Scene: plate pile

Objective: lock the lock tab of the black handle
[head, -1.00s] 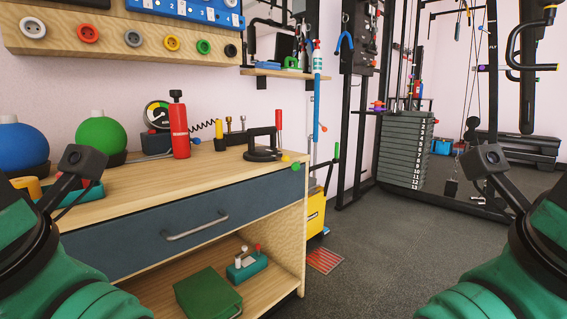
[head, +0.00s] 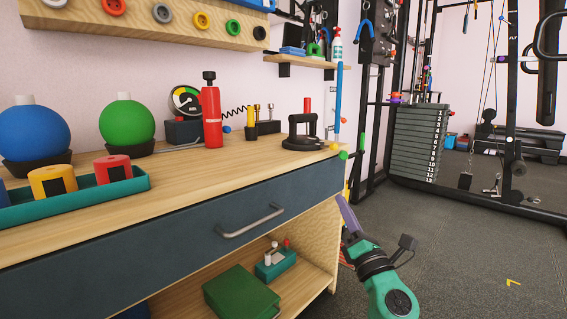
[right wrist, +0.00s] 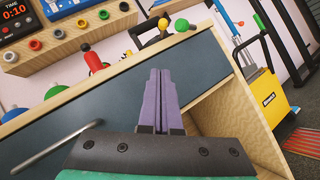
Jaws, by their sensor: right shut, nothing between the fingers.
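The black handle (head: 301,143) stands on the bench top near its right end, on a round black base. My right gripper (head: 346,210) is in front of the bench's right end, below and apart from the handle. Its purple fingers (right wrist: 158,98) are closed together and empty, pointing up toward the bench edge. My left gripper is not in view.
The wooden bench (head: 180,182) has a blue drawer with a metal pull (head: 252,222). A red bottle (head: 211,117) and a gauge (head: 186,100) stand left of the handle. A yellow knob (head: 333,146) and green knob (head: 343,155) are near the bench corner.

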